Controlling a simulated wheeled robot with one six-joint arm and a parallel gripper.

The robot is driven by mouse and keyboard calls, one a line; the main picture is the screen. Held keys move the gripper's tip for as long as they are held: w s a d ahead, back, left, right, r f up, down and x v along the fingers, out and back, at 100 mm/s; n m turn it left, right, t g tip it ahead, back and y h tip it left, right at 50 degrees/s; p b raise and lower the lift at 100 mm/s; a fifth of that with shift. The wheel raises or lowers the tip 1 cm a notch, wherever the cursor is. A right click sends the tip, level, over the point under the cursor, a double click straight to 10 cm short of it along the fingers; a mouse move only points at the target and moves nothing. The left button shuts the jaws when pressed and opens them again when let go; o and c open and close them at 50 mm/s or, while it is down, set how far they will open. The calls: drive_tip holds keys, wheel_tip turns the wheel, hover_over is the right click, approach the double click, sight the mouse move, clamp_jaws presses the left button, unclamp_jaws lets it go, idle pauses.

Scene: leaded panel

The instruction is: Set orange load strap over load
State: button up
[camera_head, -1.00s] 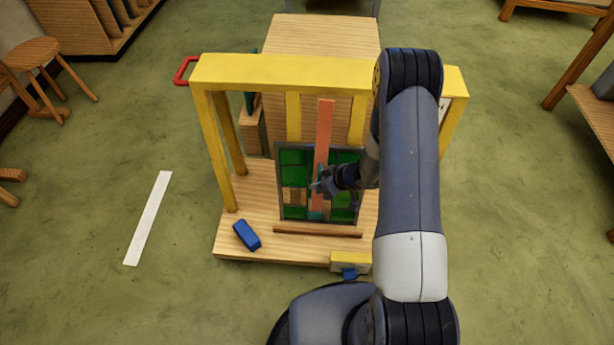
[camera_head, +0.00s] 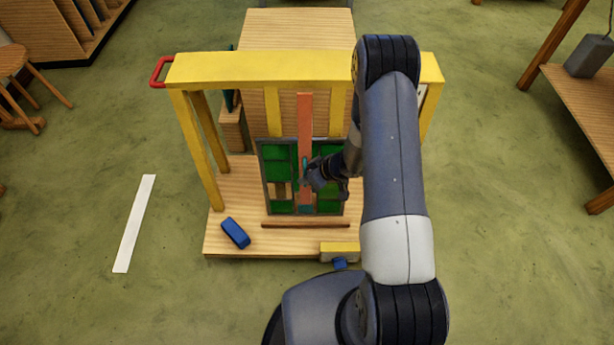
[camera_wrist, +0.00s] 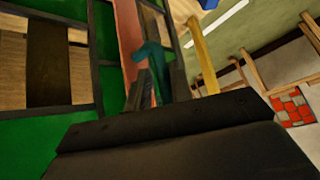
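The orange strap (camera_head: 304,125) stands upright in front of the leaded panel (camera_head: 279,153), with its top end just below the yellow beam. The panel has dark frames and green panes and stands on the wooden base (camera_head: 228,190). My gripper (camera_head: 309,174) is at the strap's lower half, by a small teal handle. In the wrist view the teal handle (camera_wrist: 152,58) shows beside the orange strap (camera_wrist: 128,38), just beyond the dark gripper body. Whether the fingers close on the handle cannot be made out.
A yellow frame (camera_head: 270,68) spans the base, with posts at both sides and a red handle (camera_head: 160,72) at its left. A blue block (camera_head: 235,232) lies at the base's front left. A wooden strip (camera_head: 305,225) runs before the panel. Open floor lies to the left.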

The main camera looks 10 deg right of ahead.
drive_tip(key=p+v, duration=0.2)
drive_tip(key=v, duration=0.8)
drive_tip(key=shift+s+d+r+p, duration=0.2)
drive_tip(key=shift+d+r+p, duration=0.05)
drive_tip(key=shift+p, duration=0.15)
drive_tip(key=b+x, duration=0.3)
drive_tip(key=x, duration=0.8)
drive_tip(key=shift+a, duration=0.2)
drive_tip(key=shift+w+a+r+b, duration=0.1)
drive_tip(key=shift+a+b, duration=0.3)
drive_tip(key=shift+a, duration=0.1)
drive_tip(key=shift+a, duration=0.1)
